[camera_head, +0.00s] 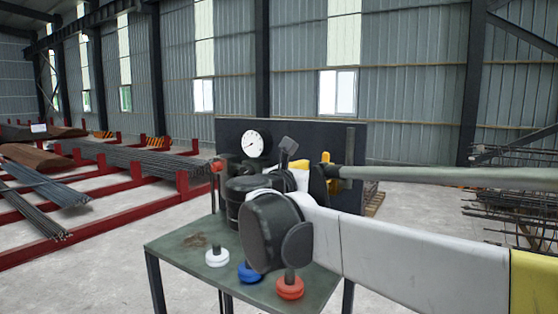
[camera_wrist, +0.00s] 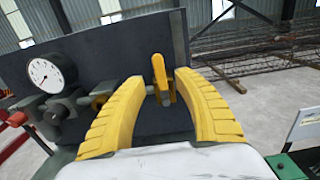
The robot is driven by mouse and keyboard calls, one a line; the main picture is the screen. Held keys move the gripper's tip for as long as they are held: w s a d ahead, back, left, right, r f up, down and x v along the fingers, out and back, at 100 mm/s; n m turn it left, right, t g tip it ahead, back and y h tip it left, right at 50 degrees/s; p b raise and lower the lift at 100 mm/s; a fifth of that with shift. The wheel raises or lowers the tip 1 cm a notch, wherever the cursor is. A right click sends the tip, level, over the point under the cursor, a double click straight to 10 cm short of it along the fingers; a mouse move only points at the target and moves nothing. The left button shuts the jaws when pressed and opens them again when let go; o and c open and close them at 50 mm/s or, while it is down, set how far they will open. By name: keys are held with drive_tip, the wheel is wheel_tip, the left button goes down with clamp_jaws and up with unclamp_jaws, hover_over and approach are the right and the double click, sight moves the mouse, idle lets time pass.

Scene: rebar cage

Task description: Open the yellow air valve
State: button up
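The yellow air valve shows in the wrist view as an upright yellow handle (camera_wrist: 159,72) on grey pipework, in front of a dark panel. My gripper (camera_wrist: 160,82) is open, with one yellow finger on each side of the handle. The handle appears between the fingertips with gaps on both sides; I see no contact, and the depth between them is hard to judge. In the head view my arm covers much of the valve area. Small yellow parts show there beside the dark panel, and I cannot tell valve from fingers.
A white-faced gauge (camera_head: 253,144) stands left of the valve; it also shows in the wrist view (camera_wrist: 45,75). White (camera_head: 217,257), blue (camera_head: 249,272) and red (camera_head: 290,287) knobs sit on the green table (camera_head: 185,262). A dark panel (camera_wrist: 110,50) stands close behind. Rebar racks (camera_head: 130,178) lie left.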

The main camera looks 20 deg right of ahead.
sight(325, 164)
drive_tip(key=p+x, duration=0.1)
drive_tip(key=x, duration=0.5)
drive_tip(key=shift+w+d, duration=0.2)
clamp_jaws()
